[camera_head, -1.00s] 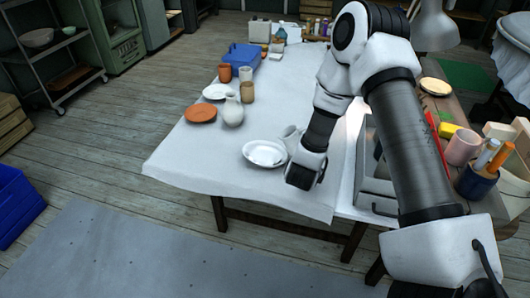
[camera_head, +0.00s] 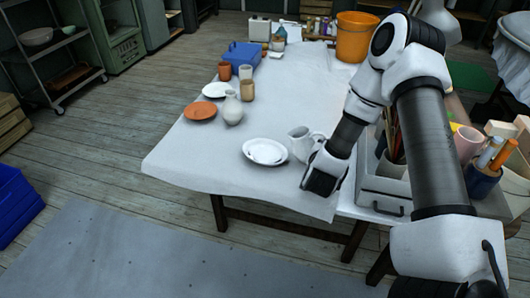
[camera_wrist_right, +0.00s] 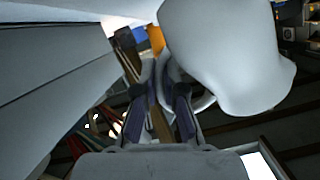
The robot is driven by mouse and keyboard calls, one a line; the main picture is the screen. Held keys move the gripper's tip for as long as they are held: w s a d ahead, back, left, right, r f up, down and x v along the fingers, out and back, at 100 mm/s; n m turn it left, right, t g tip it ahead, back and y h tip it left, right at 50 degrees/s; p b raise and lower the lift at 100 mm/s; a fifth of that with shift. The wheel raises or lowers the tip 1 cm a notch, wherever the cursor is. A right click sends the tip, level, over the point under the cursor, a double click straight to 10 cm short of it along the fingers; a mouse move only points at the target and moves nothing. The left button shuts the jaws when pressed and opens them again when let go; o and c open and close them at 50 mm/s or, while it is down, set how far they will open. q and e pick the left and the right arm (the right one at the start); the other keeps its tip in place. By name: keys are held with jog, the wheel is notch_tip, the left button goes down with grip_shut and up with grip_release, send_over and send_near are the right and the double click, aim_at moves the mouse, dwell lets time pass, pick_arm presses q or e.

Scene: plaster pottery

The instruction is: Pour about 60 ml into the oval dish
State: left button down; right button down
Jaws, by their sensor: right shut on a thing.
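The white oval dish (camera_head: 249,147) lies near the front of the cloth-covered table in the head view. I cannot tell how much liquid it holds. A white pitcher (camera_head: 300,143) is just right of the dish, apart from it and looking roughly upright. My right gripper (camera_wrist_right: 160,100) is shut on the pitcher's handle; the pitcher's pale body (camera_wrist_right: 232,55) fills the upper right of the wrist view. In the head view the gripper's fingertips are largely hidden behind my wrist. The inside of the pitcher is hidden. My left gripper is not in view.
Left of the dish are a white jug (camera_head: 232,108), a terracotta plate (camera_head: 200,111), a white plate (camera_head: 216,90) and cups. An orange bucket (camera_head: 356,38) stands at the back. A grey tool box (camera_head: 378,190) and a blue pot (camera_head: 483,182) are at the right.

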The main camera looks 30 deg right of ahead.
jog(key=shift+s+d+f+m, duration=0.4)
jog(key=shift+f+m, duration=0.15)
jog(key=shift+m, duration=0.05)
jog(key=shift+s+d+m+t+y, duration=0.4)
jog(key=shift+m+t+y, duration=0.1)
jog(key=shift+m, duration=0.4)
jog(key=shift+w, duration=0.1)
dwell(0.3)
